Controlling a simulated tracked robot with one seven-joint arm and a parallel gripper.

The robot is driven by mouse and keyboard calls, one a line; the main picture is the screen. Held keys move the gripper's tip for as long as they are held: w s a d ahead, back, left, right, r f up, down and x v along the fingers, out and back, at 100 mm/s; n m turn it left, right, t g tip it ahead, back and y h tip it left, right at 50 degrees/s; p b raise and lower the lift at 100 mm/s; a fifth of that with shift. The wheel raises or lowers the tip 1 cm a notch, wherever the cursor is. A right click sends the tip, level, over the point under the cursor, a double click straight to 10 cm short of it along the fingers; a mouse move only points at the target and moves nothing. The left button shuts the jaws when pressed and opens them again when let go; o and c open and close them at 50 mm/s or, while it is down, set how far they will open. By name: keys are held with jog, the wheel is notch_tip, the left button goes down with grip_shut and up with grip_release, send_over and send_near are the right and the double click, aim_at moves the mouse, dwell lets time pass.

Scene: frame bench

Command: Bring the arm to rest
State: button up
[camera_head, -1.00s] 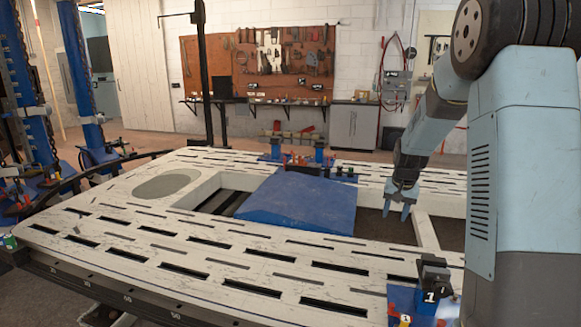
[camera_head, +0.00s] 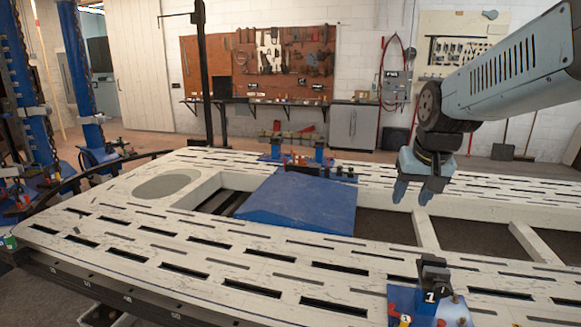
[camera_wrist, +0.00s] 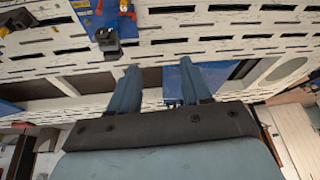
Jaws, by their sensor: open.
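My gripper (camera_head: 411,192) hangs from my blue-grey arm, which reaches in from the upper right in the head view. Its two blue fingers point down and stand apart, with nothing between them. It is above the right part of the white slotted frame bench (camera_head: 190,225), over its dark opening. In the wrist view the gripper (camera_wrist: 157,82) shows its fingers spread, with the bench beyond them. A blue sloped panel (camera_head: 300,203) lies on the bench to the left of the gripper.
A blue block with a black clamp marked 1 (camera_head: 432,290) stands at the bench's front edge. Blue posts and small tools (camera_head: 310,160) stand at the back edge. Blue lift columns (camera_head: 78,75) are at the left. A tool board (camera_head: 270,62) hangs on the far wall.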

jog(key=s+a+n+t, duration=0.1)
jog(key=s, duration=1.2)
jog(key=shift+a+r, duration=0.4)
